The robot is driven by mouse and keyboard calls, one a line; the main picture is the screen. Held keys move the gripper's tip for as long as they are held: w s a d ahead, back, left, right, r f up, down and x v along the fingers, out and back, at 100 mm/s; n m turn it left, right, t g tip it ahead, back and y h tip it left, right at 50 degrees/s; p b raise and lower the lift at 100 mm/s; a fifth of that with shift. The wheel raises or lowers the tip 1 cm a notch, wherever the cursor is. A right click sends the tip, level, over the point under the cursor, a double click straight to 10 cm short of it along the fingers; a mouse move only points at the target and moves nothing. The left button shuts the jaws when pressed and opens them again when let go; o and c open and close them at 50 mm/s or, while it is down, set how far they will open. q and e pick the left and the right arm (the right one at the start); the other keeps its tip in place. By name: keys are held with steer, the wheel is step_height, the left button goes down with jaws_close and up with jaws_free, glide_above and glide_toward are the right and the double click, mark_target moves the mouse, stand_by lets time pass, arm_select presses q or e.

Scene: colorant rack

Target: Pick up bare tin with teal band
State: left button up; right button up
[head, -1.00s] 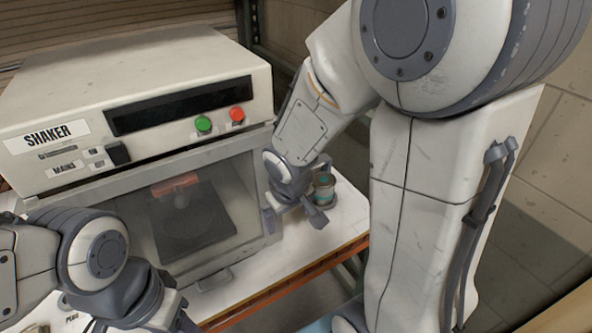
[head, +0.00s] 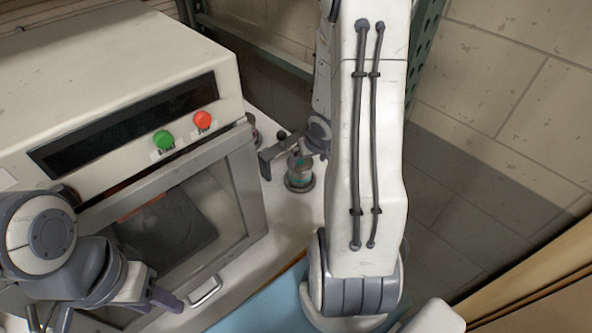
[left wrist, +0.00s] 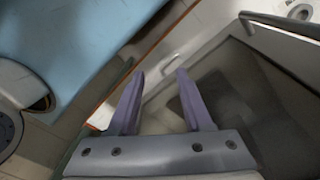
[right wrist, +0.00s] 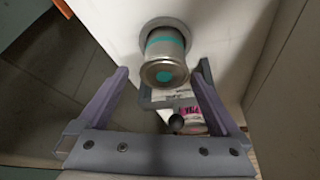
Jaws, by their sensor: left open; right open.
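The bare metal tin with a teal band (head: 299,170) stands upright on a round grey disc on the white counter, right of the shaker. In the right wrist view the tin (right wrist: 164,47) shows its teal band and a teal dot on its end. My right gripper (right wrist: 160,73) is open, with the tin ahead between its fingers in that view; whether they touch it cannot be told. In the head view the right gripper (head: 292,152) is at the tin. My left gripper (left wrist: 161,74) is open and empty in front of the shaker.
The shaker (head: 120,70) with its glass door fills the left. A can with a pink label (right wrist: 190,116) stands near the tin, beside a grey bracket-like part. A blue surface (head: 262,303) lies at the front. A block wall (head: 500,80) stands at right.

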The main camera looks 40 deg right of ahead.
mark_target(302, 166)
steer(key=b+x, duration=0.1)
steer(key=x, duration=0.1)
steer(key=a+b+x, duration=0.1)
steer(key=x, duration=0.1)
steer(key=shift+w+d+f, duration=0.1)
steer(key=shift+w+f, duration=0.1)
steer(key=shift+w, duration=0.05)
steer(key=b+x, duration=0.2)
steer(key=x, duration=0.3)
steer(key=shift+b, duration=0.3)
steer(key=c, duration=1.3)
